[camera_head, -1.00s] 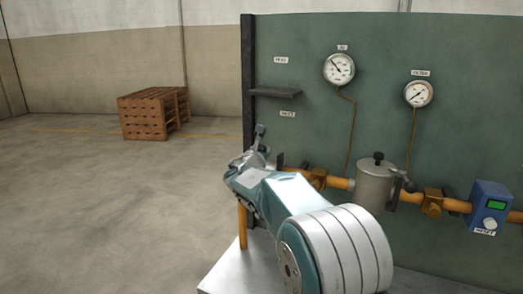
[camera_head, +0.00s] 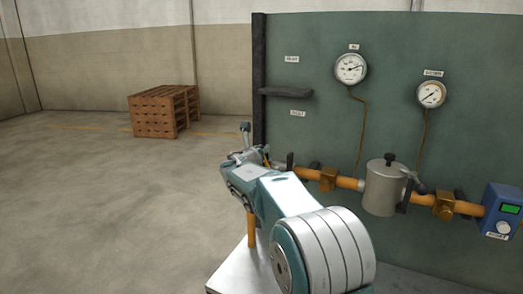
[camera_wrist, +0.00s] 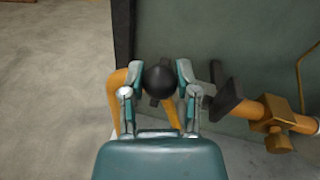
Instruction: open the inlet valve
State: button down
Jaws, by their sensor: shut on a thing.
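The inlet valve's lever carries a round black knob (camera_wrist: 160,79). In the wrist view my gripper (camera_wrist: 161,72) has its two fingers on either side of this knob and is shut on it. In the head view my gripper (camera_head: 243,152) is at the left end of the pipe run, just left of the panel's edge. A dark knob (camera_head: 245,127) sticks up above it there. The valve body is mostly hidden behind my gripper and arm. The orange pipe (camera_head: 320,173) runs right from the valve, and another length (camera_wrist: 117,95) bends down in the wrist view.
The green panel (camera_head: 380,120) bears an inlet gauge (camera_head: 351,68), a second gauge (camera_head: 431,94) and a small shelf (camera_head: 287,92). A metal filter pot (camera_head: 382,190) and a blue reset box (camera_head: 502,211) sit along the pipe.

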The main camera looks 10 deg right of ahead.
jog(key=shift+c, duration=1.7)
grip_release()
jog(key=f+v, duration=0.1)
jog(key=v, duration=1.1)
jog(key=shift+r, duration=0.45)
